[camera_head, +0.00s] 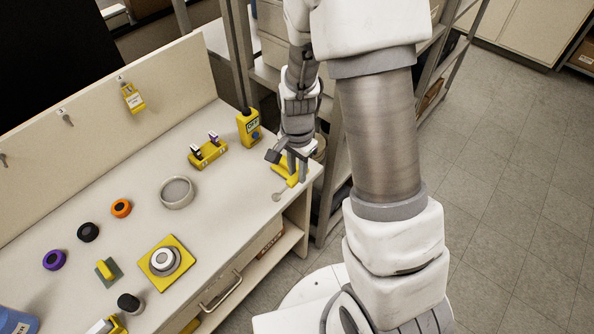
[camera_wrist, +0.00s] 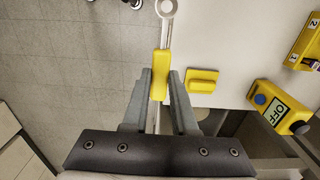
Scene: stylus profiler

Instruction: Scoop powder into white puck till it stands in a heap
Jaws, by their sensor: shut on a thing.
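My gripper (camera_head: 285,160) is at the right end of the bench. In the wrist view my gripper (camera_wrist: 161,75) is shut on the yellow handle of a scoop (camera_wrist: 159,83), whose pale round bowl points away at the top edge. The scoop's bowl also shows in the head view (camera_head: 278,197), low over or on the bench top; I cannot tell which. The white puck (camera_head: 163,258) sits in a grey ring on a yellow square base at the front of the bench. A round pale dish (camera_head: 176,192) stands between puck and gripper; its powder is hard to make out.
A yellow block (camera_wrist: 202,80) lies just right of the scoop. A yellow OFF box (camera_head: 248,127) and a yellow rack (camera_head: 208,153) stand behind. Orange, black and purple rings lie at left, near a grey-yellow tool (camera_head: 107,269). Bench between dish and gripper is clear.

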